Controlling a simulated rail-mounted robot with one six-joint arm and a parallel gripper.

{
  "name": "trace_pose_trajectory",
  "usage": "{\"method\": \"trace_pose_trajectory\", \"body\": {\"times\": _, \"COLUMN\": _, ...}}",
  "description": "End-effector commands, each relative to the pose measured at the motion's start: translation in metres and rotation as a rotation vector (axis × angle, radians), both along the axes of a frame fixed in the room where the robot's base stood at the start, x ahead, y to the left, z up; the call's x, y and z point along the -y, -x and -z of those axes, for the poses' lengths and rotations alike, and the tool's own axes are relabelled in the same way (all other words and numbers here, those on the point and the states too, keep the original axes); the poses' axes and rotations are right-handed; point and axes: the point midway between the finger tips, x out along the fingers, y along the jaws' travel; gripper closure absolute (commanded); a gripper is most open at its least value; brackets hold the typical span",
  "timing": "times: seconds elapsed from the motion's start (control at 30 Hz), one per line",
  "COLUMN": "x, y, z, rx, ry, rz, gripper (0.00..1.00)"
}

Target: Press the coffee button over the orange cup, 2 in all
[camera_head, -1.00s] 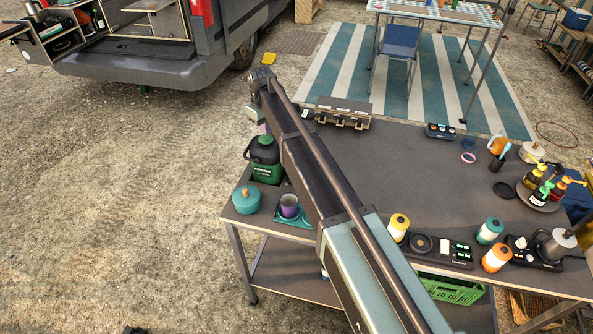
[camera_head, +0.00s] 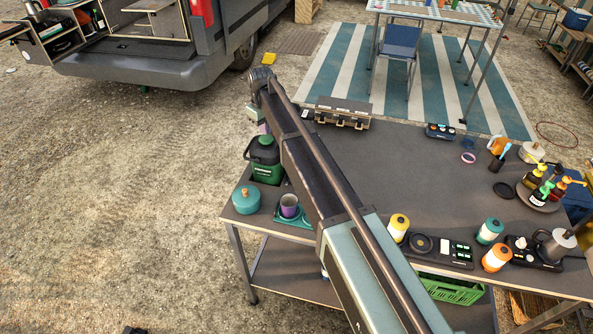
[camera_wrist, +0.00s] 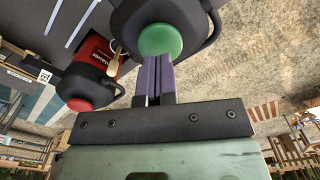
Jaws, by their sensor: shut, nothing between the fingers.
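In the wrist view my gripper (camera_wrist: 158,62) is shut and empty, its purple fingers pointing at a round green button (camera_wrist: 160,40) on a dark-topped dispenser (camera_wrist: 128,22). The fingertips overlap the button's lower edge; I cannot tell whether they touch it. A red dispenser (camera_wrist: 100,60) with a red round button (camera_wrist: 78,104) stands to its left. In the head view a green jug-like dispenser (camera_head: 266,171) stands at the table's left edge, beside my arm. An orange mug (camera_head: 496,145) is at the table's far right; I cannot tell whether it is the orange cup.
A purple cup (camera_head: 289,206) on a teal tray and a teal pot (camera_head: 246,200) stand at the table's near left corner. Canisters (camera_head: 398,226), a stove (camera_head: 534,252) and bottles (camera_head: 542,192) fill its right side. The middle of the table (camera_head: 420,175) is clear.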

Motion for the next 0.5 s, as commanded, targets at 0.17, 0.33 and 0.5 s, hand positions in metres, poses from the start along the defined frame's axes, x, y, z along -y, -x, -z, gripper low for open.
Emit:
{"method": "trace_pose_trajectory", "body": {"times": 0.17, "x": 0.0, "y": 0.0, "z": 0.0, "rx": 0.0, "ry": 0.0, "rz": 0.0, "gripper": 1.0}}
{"method": "trace_pose_trajectory", "body": {"times": 0.33, "x": 0.0, "y": 0.0, "z": 0.003, "rx": 0.0, "ry": 0.0, "rz": 0.0, "gripper": 1.0}}
{"method": "trace_pose_trajectory", "body": {"times": 0.5, "x": 0.0, "y": 0.0, "z": 0.01, "rx": 0.0, "ry": 0.0, "rz": 0.0, "gripper": 1.0}}
